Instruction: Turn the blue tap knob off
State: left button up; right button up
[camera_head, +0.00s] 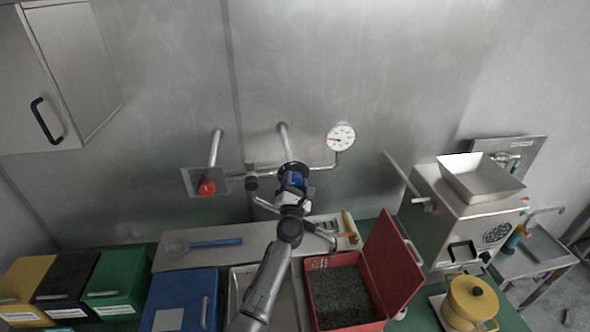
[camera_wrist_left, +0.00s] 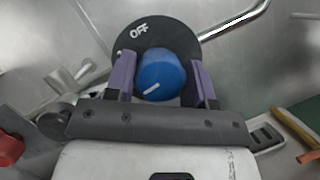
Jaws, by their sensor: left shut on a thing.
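The blue tap knob (camera_wrist_left: 160,75) sits on a dark round plate (camera_wrist_left: 180,38) marked OFF in the left wrist view. A white line shows on the knob's face, slanted and pointing away from the OFF mark. My left gripper (camera_wrist_left: 162,85) has its two purple-lined fingers on either side of the knob and is shut on it. In the head view the knob (camera_head: 296,180) is partly hidden by my left gripper (camera_head: 294,184), which reaches up from the bottom of the picture. My right gripper is not in view.
A red knob (camera_head: 207,187) is on the pipework to the left. A pressure gauge (camera_head: 341,137) is at the upper right. Below are a shelf (camera_head: 255,240), a blue bin (camera_head: 180,298) and an open red box (camera_head: 345,295) of dark beans. A grinder (camera_head: 462,215) stands at the right.

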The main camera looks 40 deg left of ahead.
pick_arm(q)
jog(key=m+h+p, duration=0.1)
jog(key=m+p, duration=0.2)
jog(key=p, duration=0.1)
jog(key=m+h+p, duration=0.1)
jog(key=m+p, duration=0.2)
jog(key=p, duration=0.1)
jog(key=m+g+h+p, duration=0.1)
jog(key=m+p, duration=0.2)
jog(key=p, duration=0.1)
jog(key=shift+r+m+h, duration=0.3)
jog(key=shift+m+h, duration=0.1)
jog(key=shift+f+m+p, duration=0.1)
jog(key=shift+m+p, duration=0.2)
jog(key=shift+m, duration=0.1)
jog(key=m+g, duration=0.1)
jog(key=m, duration=0.1)
jog(key=shift+f+m+h+p, duration=0.1)
jog(key=shift+m+h+p, duration=0.2)
jog(key=shift+h+p, duration=0.1)
jog(key=m+g, duration=0.2)
jog(key=m, duration=0.2)
jog(key=shift+f+m, duration=0.1)
jog(key=shift+m, duration=0.3)
jog(key=shift+m+g, duration=0.6)
jog(key=shift+m, duration=0.1)
jog(key=o, duration=0.9)
